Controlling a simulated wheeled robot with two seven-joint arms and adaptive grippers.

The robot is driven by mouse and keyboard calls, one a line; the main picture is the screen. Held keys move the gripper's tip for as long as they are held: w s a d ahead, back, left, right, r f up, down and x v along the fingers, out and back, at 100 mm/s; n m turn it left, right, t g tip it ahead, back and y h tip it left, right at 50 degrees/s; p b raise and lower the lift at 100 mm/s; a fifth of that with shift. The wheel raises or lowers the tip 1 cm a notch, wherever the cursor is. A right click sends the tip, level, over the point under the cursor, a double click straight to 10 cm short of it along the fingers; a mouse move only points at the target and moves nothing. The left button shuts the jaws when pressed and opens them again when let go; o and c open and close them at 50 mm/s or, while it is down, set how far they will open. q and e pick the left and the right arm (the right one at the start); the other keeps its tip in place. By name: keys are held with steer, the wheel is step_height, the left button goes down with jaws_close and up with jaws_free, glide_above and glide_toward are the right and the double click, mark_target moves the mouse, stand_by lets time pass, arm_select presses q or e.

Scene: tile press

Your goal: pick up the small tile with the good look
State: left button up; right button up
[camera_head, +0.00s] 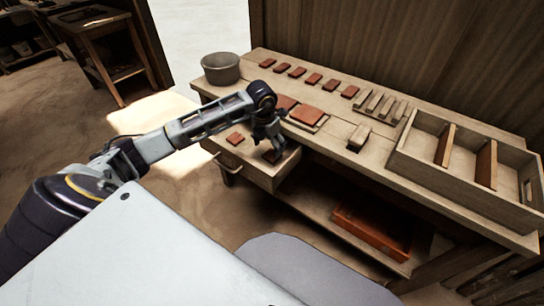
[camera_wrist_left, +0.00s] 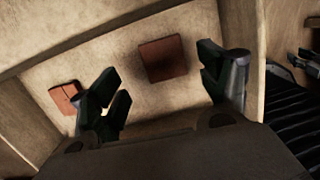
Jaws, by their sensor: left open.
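Two small red-brown tiles lie on a pale wooden surface at the bench's front left. One tile (camera_wrist_left: 163,59) looks plain and whole in the left wrist view; the other tile (camera_wrist_left: 65,97) has a dark line across it, like a crack. In the head view the marked tile (camera_head: 235,138) lies to the left, and the plain one is mostly hidden by my left gripper (camera_head: 270,147). My left gripper, also in the left wrist view (camera_wrist_left: 160,76), is open, with its fingers on either side of the plain tile, not visibly touching it.
On the bench stand a grey pot (camera_head: 221,68), a row of several small tiles (camera_head: 297,72), a larger tile (camera_head: 307,115) on a board, wooden blocks (camera_head: 380,104) and a divided wooden crate (camera_head: 440,174). A red tray (camera_head: 372,232) sits on the lower shelf.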

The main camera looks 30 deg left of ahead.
mark_target(272, 155)
arm_select(q)
steer(key=f, duration=0.3)
steer(key=shift+d, duration=0.35)
steer(key=shift+w+f, duration=0.15)
steer(key=shift+f, duration=0.6)
steer(key=c, duration=1.1)
steer(key=shift+c, duration=0.2)
steer(key=shift+r, duration=0.85)
step_height(272, 155, up, 6)
steer(key=shift+w+a+f, duration=0.1)
steer(key=shift+f, duration=0.15)
step_height(272, 155, up, 11)
steer(key=p, duration=0.1)
arm_select(e)
steer(key=shift+s+d+f, duration=0.3)
steer(key=shift+s+f, duration=0.15)
steer(key=shift+f, duration=0.1)
steer(key=shift+s+d+f, duration=0.25)
steer(key=shift+s+f, duration=0.2)
steer(key=shift+f, duration=0.1)
